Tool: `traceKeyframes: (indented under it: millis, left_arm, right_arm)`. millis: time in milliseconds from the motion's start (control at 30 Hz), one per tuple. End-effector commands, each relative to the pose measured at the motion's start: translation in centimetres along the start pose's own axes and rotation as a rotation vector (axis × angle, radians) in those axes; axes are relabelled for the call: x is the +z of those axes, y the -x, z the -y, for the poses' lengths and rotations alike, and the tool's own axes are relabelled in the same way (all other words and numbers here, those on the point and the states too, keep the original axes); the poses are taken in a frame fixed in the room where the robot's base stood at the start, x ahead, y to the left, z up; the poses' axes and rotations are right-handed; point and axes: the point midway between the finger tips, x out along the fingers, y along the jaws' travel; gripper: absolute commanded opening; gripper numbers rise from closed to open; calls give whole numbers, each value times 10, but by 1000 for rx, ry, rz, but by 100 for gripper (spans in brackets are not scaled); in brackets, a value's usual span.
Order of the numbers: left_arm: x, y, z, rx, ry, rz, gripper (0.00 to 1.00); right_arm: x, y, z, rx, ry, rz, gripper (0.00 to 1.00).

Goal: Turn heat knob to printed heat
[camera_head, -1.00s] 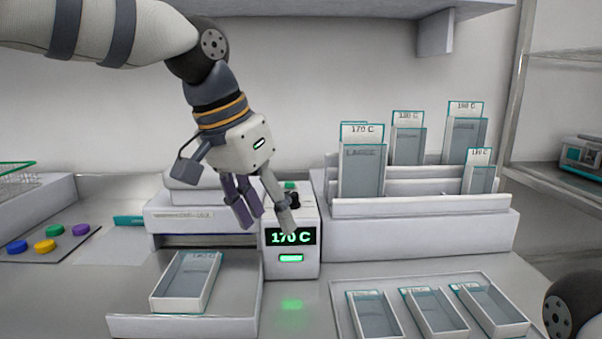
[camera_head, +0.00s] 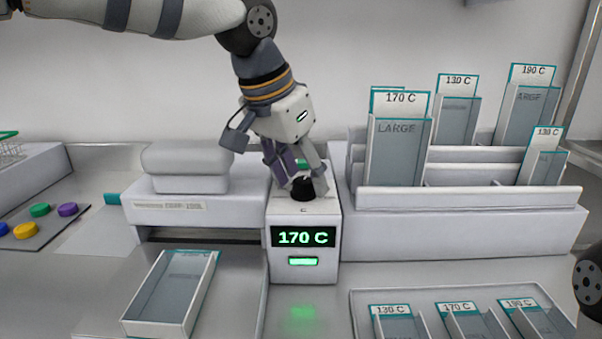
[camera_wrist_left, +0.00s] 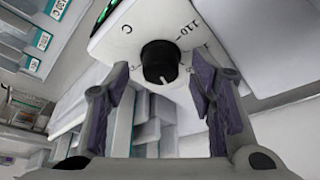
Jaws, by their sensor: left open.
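The black heat knob (camera_head: 303,188) stands on top of the white control box (camera_head: 304,267). The box's green display (camera_head: 303,237) reads 170 C. My left gripper (camera_head: 306,187) is open and points down, with its fingers around the knob. In the left wrist view the knob (camera_wrist_left: 160,60) sits between the two spread fingers, with a gap on each side, beside a printed dial with a 110 mark. A pale pointer line shows on the knob. A shallow case (camera_head: 172,293) lies in the open drawer; its label is too small to read. My right gripper is out of view.
At the right, a white rack (camera_head: 470,200) holds upright cases with cards reading 170 C, 130 C and 190 C. A tray (camera_head: 356,300) in front holds cases labelled 130 C, 170 C and 190 C. Coloured buttons (camera_head: 40,210) lie at the left.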

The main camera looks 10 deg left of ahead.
Motion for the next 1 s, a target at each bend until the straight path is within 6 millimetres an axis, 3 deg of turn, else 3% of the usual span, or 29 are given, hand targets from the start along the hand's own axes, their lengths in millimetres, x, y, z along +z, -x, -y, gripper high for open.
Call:
traceKeyframes:
  millis: [267,467,500,1000]
  left_arm:
    - [0,-3,0,-1,0,0,50]
    - [0,-2,0,-1,0,0,5]
    - [0,-2,0,-1,0,0,3]
    - [0,-3,1,57,-136,-1,3]
  right_arm:
    - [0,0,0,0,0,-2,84]
    - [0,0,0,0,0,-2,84]
    - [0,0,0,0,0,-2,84]
    - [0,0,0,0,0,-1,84]
